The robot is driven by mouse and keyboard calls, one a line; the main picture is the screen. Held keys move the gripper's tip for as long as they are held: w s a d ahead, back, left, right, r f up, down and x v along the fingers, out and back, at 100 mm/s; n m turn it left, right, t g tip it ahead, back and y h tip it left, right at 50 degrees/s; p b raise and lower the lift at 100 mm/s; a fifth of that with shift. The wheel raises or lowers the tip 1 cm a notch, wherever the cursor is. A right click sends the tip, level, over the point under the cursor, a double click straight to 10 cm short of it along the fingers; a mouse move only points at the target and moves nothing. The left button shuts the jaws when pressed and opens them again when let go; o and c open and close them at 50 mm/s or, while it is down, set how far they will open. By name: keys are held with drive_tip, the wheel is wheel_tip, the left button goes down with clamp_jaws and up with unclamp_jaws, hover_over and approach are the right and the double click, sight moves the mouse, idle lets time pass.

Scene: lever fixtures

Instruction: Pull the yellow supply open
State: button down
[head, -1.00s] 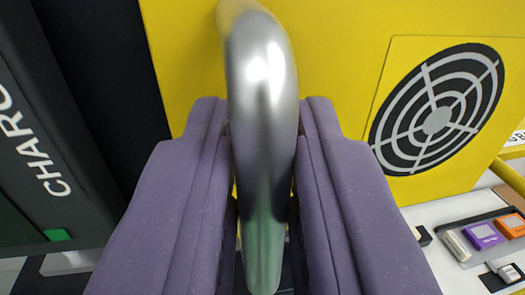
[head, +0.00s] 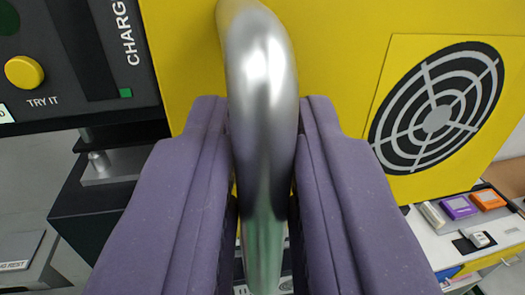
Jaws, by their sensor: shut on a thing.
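The yellow supply (head: 330,40) fills the upper middle and right of the head view, with a flat yellow front. A shiny metal handle (head: 262,130) curves out from this front toward me. My gripper (head: 265,165) has purple padded fingers on both sides of the handle and is shut on it. The far end of the handle meets the yellow front at the top. The lower end of the handle runs down between the fingers, and the fingers hide part of the front behind.
A black panel (head: 75,55) with a yellow button (head: 24,72) and "CHARG" lettering stands at the left. A round black grille (head: 436,108) is on the yellow front. A white surface with an orange block (head: 488,200) and a purple block (head: 459,207) lies at lower right.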

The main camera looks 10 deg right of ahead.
idle(0.3)
drive_tip(key=c, duration=1.2)
unclamp_jaws()
drive_tip(key=shift+c, duration=0.2)
drive_tip(key=s+a+b, duration=0.1)
drive_tip(key=s, duration=0.6)
drive_tip(key=shift+s, duration=0.4)
drive_tip(key=shift+a, duration=0.1)
